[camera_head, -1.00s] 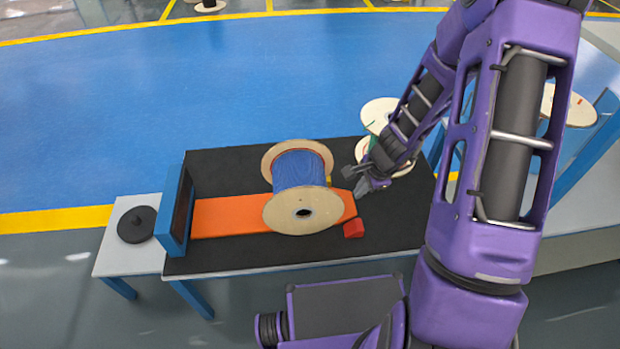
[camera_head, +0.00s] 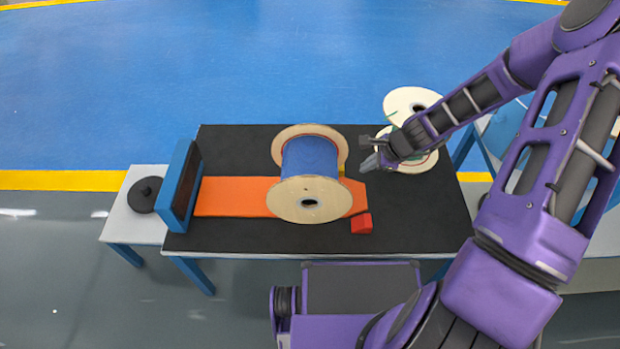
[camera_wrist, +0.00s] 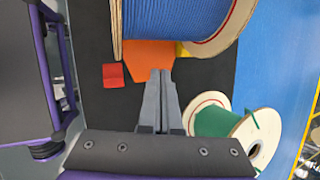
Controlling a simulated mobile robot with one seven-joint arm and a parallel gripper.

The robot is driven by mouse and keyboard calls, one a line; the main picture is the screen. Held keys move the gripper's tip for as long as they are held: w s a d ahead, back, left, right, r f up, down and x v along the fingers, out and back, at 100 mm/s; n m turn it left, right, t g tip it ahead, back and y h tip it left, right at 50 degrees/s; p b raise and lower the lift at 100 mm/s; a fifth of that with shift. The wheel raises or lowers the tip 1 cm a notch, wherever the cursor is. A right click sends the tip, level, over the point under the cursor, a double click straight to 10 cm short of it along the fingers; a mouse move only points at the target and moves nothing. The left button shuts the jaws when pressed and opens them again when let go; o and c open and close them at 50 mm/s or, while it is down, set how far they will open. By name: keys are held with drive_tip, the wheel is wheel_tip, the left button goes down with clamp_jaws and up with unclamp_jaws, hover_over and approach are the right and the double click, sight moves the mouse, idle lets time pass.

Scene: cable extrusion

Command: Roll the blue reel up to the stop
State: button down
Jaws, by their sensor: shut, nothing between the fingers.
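The blue reel (camera_head: 311,161) lies on its side on the black table, across the right end of an orange strip (camera_head: 236,197). Its wooden flanges stand upright. The stop (camera_head: 181,190), a blue upright block with a dark face, is at the left end of the strip, with a wide gap to the reel. My gripper (camera_head: 371,162) is shut and empty, just right of the reel and apart from it. In the wrist view the closed fingers (camera_wrist: 160,76) point toward the blue reel (camera_wrist: 180,20) over the orange strip's end.
A red wedge (camera_head: 361,223) lies by the strip's right end, and a yellow piece (camera_head: 341,170) shows behind the reel. A green reel (camera_head: 414,160) with pale flanges is at the table's right. A small side table (camera_head: 124,218) holds a black disc (camera_head: 145,194).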

drive_tip(key=b+x, duration=0.4)
drive_tip(key=x, duration=0.4)
drive_tip(key=shift+w+f+b, duration=0.15)
drive_tip(key=shift+f+b, duration=0.15)
drive_tip(key=shift+f, duration=0.05)
drive_tip(key=shift+a, duration=0.15)
drive_tip(key=shift+a, duration=6.95)
drive_tip(key=a+p, duration=0.1)
drive_tip(key=a, duration=0.6)
drive_tip(key=shift+a, duration=0.15)
